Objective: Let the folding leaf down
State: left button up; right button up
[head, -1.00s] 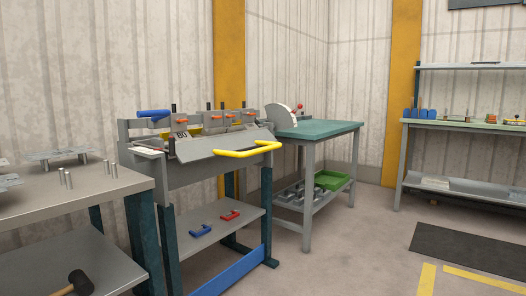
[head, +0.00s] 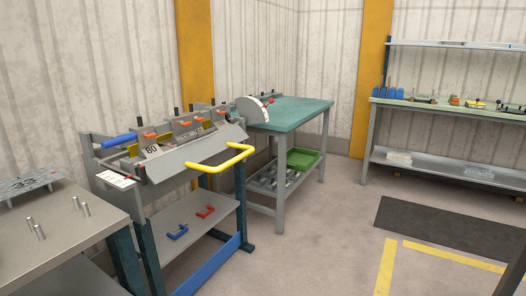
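The panel bender (head: 131,222) stands left of centre on dark teal legs. Its grey folding leaf (head: 190,155) runs along the front edge and slopes, with its face toward me. A yellow U-shaped handle (head: 228,160) sticks out from the leaf's right part. Orange-topped clamps and a plate marked 80 (head: 152,150) sit behind the leaf. A blue grip (head: 118,140) lies at the machine's left end. Neither of my grippers is in view.
A grey table with upright pins (head: 60,235) stands at left, close to the bender. A green-topped bench (head: 290,115) stands behind right. A shelved workbench (head: 450,108) is at far right. Open floor (head: 310,240) with a dark mat (head: 450,228) lies in front.

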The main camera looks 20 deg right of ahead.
aim_at(162, 167)
jog(key=z, duration=0.55)
jog(key=i, duration=1.2)
jog(key=z, duration=0.1)
